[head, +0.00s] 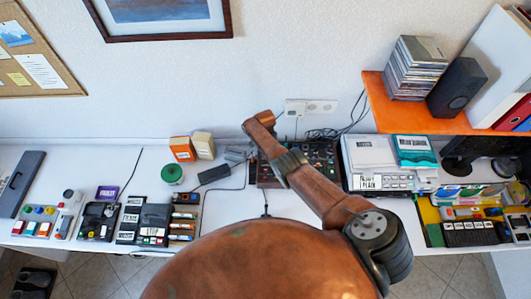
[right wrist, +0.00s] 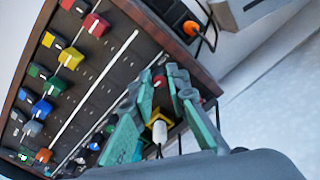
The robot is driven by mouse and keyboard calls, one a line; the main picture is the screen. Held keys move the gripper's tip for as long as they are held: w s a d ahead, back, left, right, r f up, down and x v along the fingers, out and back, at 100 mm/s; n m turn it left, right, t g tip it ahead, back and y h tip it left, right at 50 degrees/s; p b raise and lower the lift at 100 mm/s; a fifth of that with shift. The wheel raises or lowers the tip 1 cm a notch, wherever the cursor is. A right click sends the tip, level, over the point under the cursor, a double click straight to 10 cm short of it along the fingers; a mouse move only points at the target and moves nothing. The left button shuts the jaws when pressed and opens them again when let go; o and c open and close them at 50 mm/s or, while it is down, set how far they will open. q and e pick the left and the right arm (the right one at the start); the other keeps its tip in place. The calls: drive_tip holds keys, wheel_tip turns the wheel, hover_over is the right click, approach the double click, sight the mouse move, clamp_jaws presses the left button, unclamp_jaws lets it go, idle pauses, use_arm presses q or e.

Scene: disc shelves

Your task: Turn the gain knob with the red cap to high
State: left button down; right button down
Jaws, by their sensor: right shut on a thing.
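The mixer (head: 326,160), a dark panel with colored controls, lies on the desk in the head view, partly hidden by my arm. In the right wrist view the mixer panel (right wrist: 105,70) is tilted. My right gripper (right wrist: 160,77) has its green fingers at the right side of this panel, shut on a small red cap (right wrist: 158,81) between the tips. The fingers hide most of the knob, so its pointer cannot be read. My left gripper is not in view.
In the head view, white boxes (head: 375,160) stand right of the mixer and a black adapter (head: 214,173) lies left.

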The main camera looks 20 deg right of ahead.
drive_tip(key=shift+w+d+r+m, duration=0.25)
drive_tip(key=shift+w+r+m, duration=0.05)
drive_tip(key=shift+w+r, duration=0.1)
drive_tip(key=c, duration=2.2)
unclamp_jaws()
drive_tip(key=shift+o, duration=0.2)
drive_tip(key=shift+s+f, duration=0.15)
drive_tip(key=shift+f, duration=0.05)
drive_tip(key=shift+s+a, duration=0.1)
drive_tip(key=shift+a, duration=0.1)
drive_tip(key=shift+a+r, duration=0.1)
drive_tip(key=shift+r, duration=0.15)
wheel_tip(320, 180, up, 11)
drive_tip(key=shift+d+r, duration=0.2)
